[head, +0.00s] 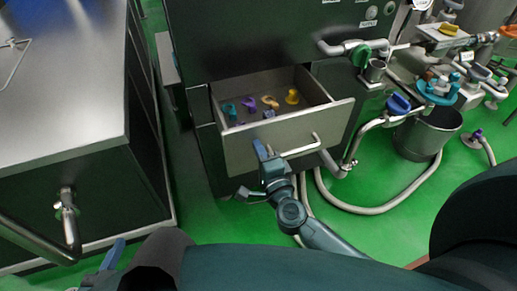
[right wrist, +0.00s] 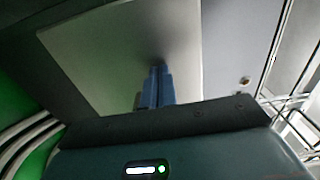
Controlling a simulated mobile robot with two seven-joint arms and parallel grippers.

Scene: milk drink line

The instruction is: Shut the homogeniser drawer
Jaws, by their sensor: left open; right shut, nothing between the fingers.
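The homogeniser drawer (head: 237,150) stands pulled out of the dark cabinet (head: 238,42), with several small coloured parts inside. Its grey front has a bar handle (head: 302,148) on the right half. My right gripper (head: 261,150) is shut and empty, with its blue fingertips at the left half of the drawer front, left of the handle. In the right wrist view the closed fingers (right wrist: 157,84) lie against or just before a grey panel; contact is hard to tell. My left gripper (head: 113,254) is at the lower left, away from the drawer, mostly hidden by my arm.
A steel-topped cabinet (head: 62,75) stands at the left, with a pipe and valve in front. At the right are pipes, a blue-handled valve (head: 398,104), a bucket (head: 428,132) and a hose (head: 385,208) on the green floor.

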